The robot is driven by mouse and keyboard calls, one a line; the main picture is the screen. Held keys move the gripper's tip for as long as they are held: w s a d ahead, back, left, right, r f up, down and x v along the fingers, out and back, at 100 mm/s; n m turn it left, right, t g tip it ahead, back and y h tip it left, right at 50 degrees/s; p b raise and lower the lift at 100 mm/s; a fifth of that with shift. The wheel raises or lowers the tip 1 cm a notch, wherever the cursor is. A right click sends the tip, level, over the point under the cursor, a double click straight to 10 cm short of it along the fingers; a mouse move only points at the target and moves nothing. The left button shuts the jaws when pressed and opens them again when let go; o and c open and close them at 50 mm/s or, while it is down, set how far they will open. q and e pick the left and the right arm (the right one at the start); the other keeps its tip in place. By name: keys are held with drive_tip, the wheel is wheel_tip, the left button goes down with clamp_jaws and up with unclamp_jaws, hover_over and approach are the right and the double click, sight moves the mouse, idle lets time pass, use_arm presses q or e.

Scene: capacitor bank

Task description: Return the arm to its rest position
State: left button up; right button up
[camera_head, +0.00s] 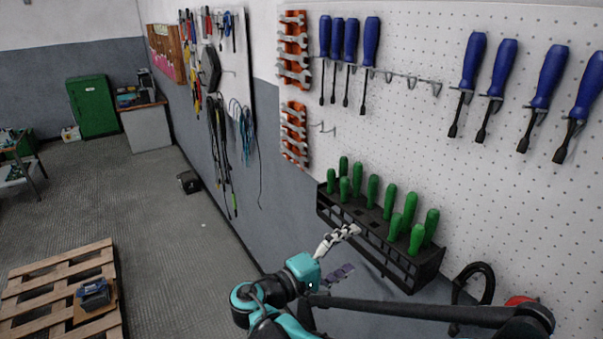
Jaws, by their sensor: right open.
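My right gripper (353,249) is open and empty in the lower middle of the head view. Its two fingers are spread apart, one above the other. The teal and black arm (300,272) behind it comes up from the bottom edge. The gripper appears in front of the wall, beside the lower left part of the black rack (420,272); I cannot tell how much space lies between them. My left gripper is not in view.
Green-handled tools (373,191) stand in the black rack on the white pegboard (440,125). Blue screwdrivers (472,60) and orange wrench holders (294,45) hang above. A wooden pallet (60,270) lies at lower left. Open floor (150,200) lies left of the wall.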

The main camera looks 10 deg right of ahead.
drive_tip(key=s+d+f+g+y+b, duration=0.1)
drive_tip(key=s+d+f+y+b, duration=0.2)
drive_tip(key=f, duration=0.5)
drive_tip(key=s+f+y+b, duration=0.2)
drive_tip(key=f+y+b, duration=0.1)
drive_tip(key=f+b, duration=0.3)
drive_tip(key=s+d+f+g+y+b, duration=0.1)
drive_tip(key=s+d+f+y+b, duration=0.15)
drive_tip(key=f, duration=0.65)
drive_tip(key=s+a+f+m+t+y+b, duration=0.1)
drive_tip(key=s+a+f+m+y+b, duration=0.3)
drive_tip(key=f, duration=0.8)
drive_tip(key=s+a+y+b, duration=0.2)
drive_tip(key=a+y+b, duration=0.2)
drive_tip(key=b, duration=0.1)
drive_tip(key=shift+a+m+t, duration=0.2)
drive_tip(key=shift+m+t, duration=0.2)
drive_tip(key=shift+s+f, duration=0.1)
